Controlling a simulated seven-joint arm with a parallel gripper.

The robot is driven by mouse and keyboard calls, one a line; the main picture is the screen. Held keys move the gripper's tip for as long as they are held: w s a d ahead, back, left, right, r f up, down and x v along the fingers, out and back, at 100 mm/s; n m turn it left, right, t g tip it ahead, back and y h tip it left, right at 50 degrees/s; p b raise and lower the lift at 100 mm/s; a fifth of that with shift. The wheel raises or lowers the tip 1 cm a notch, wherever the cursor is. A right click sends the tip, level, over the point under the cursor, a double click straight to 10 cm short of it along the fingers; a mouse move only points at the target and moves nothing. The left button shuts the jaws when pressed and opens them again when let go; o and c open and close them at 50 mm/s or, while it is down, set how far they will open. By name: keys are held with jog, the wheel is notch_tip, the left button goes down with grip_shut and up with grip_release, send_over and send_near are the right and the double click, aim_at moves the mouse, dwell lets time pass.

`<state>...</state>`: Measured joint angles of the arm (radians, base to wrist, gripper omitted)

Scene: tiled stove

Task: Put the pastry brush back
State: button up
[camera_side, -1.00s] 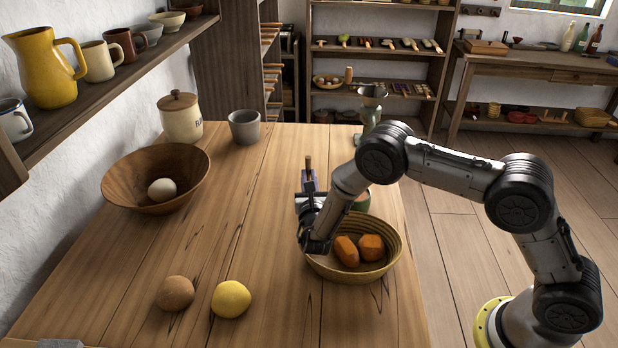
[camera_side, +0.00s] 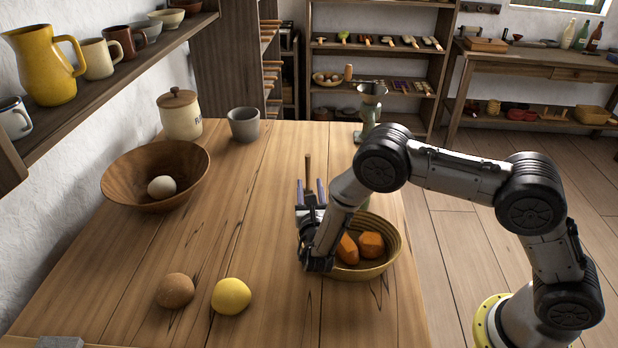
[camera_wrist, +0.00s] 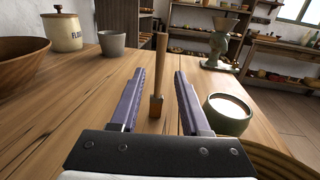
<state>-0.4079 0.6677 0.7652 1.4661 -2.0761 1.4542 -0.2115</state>
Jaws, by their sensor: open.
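The pastry brush (camera_side: 308,172), a thin wooden handle with a short block-like lower end, stands upright on the table. It also shows in the wrist view (camera_wrist: 160,70), handle up. My gripper (camera_side: 311,184) is low over the table and open, its purple fingers pointing away from the side camera. In the wrist view my gripper (camera_wrist: 159,76) has one finger at each side of the brush, with gaps on both sides. I cannot tell whether the brush is between the fingertips or just beyond them. Nothing is held.
A woven basket (camera_side: 385,262) with orange vegetables sits under my wrist. A green cup (camera_wrist: 229,115) stands right of the fingers. A grey cup (camera_side: 244,125), a flour crock (camera_side: 181,115) and a wooden bowl (camera_side: 130,180) stand farther left. Table space left of the gripper is clear.

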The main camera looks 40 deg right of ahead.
jog(key=v, duration=0.7)
jog(key=s+d+r+m+g+h, duration=0.2)
jog(key=s+d+r+m+g, duration=1.05)
jog(key=d+r+m, duration=0.25)
jog(key=s+r+m+y, duration=0.2)
jog(key=s+m+y, duration=0.45)
jog(key=s, duration=0.55)
jog(key=s+a+r+m+t+y, duration=0.3)
jog(key=s+a+m+y, duration=0.3)
jog(key=s+a+m, duration=0.1)
jog(key=shift+s+a+r+t, duration=0.2)
jog(key=shift+s+a+t, duration=0.2)
jog(key=shift+a, duration=0.25)
